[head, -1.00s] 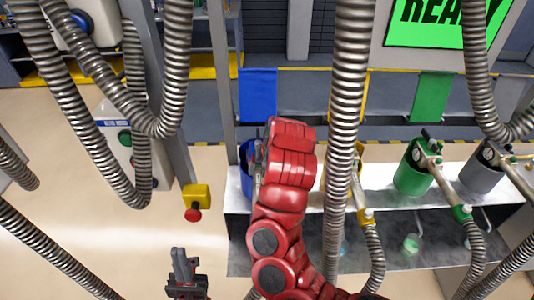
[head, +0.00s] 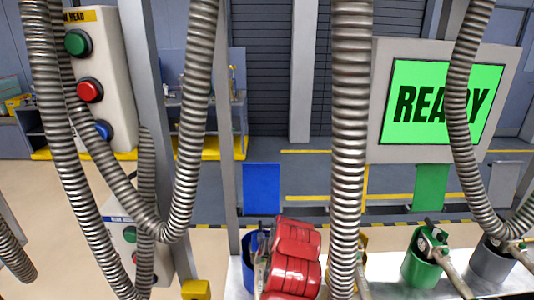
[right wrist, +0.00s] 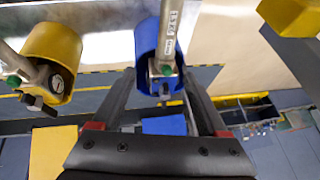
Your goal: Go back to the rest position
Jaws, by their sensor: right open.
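My right gripper (right wrist: 160,80) is open in the right wrist view, one dark finger on each side of the picture's middle. A nozzle with a grey body (right wrist: 168,38) sits in the blue holder (right wrist: 146,42) just beyond the fingertips. The fingers are apart; I cannot tell how deep the nozzle reaches between them. In the head view my red right arm stands low in the middle, in front of the blue holder (head: 248,268), and its gripper is mostly hidden. My left gripper is not in view.
Ribbed hoses (head: 352,130) hang across the head view. A green holder (head: 420,268) and a grey holder (head: 490,262) stand to the right. A yellow holder (right wrist: 58,50) shows in the right wrist view. A screen (head: 440,100) shows READY. A button box (head: 95,80) is upper left.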

